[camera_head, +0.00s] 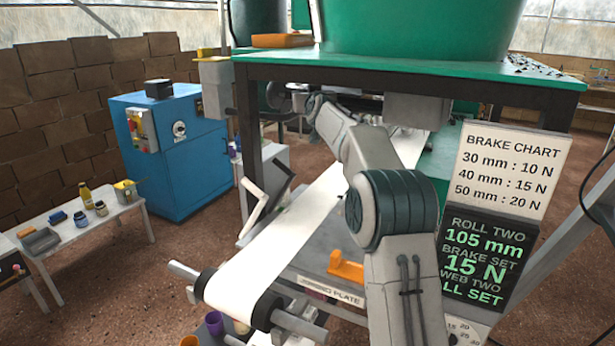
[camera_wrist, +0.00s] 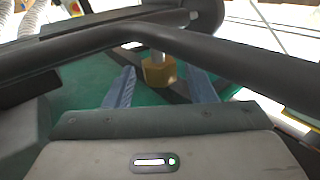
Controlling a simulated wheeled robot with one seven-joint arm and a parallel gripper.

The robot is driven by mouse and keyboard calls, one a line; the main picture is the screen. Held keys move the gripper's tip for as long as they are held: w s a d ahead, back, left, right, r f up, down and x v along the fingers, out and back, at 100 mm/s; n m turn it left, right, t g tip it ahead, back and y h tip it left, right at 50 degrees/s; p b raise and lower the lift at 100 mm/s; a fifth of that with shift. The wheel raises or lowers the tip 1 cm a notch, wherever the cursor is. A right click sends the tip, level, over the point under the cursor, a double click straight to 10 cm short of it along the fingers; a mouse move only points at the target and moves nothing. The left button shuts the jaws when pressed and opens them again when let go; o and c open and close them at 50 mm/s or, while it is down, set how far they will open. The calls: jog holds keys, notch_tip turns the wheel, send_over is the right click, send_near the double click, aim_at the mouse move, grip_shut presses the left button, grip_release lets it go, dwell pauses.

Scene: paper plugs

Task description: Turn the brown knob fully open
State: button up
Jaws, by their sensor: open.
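In the wrist view a brown, ochre-toned faceted knob (camera_wrist: 159,71) sits on a pale upright stem, beyond my fingertips. My gripper (camera_wrist: 161,86) is open, with one blue-grey finger on each side of the knob's line. I cannot tell whether the knob is between the fingertips or just past them, and no contact shows. In the head view my arm reaches away under the green-topped table (camera_head: 400,68). The knob cannot be made out in that view.
A dark bar (camera_wrist: 245,62) crosses the wrist view close above my gripper. A white paper web (camera_head: 290,225) runs beneath my arm to a roller. A chart board (camera_head: 512,170) and a lit display (camera_head: 478,255) stand right of my arm. A blue cabinet (camera_head: 180,170) stands left.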

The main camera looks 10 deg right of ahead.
jog(key=shift+a+r+m+g+h+p, duration=0.15)
jog(key=shift+m+h+p, duration=0.95)
jog(key=shift+p, duration=2.35)
jog(key=shift+a+r+m+g+h+p, duration=0.15)
jog(key=shift+m+h+p, duration=0.35)
jog(key=shift+h+p, duration=2)
jog(key=s+a+y+b, duration=0.2)
jog(key=s+a+b, duration=0.2)
jog(key=s, duration=0.9)
jog(key=s+f+n+g+y+b, duration=0.3)
jog(key=s+f+g+y, duration=0.3)
jog(key=s+f, duration=0.7)
jog(key=s+b, duration=0.1)
jog(key=s, duration=0.2)
jog(key=shift+s+a+f, duration=0.2)
jog(key=shift+s+f, duration=0.05)
jog(key=shift+s, duration=0.1)
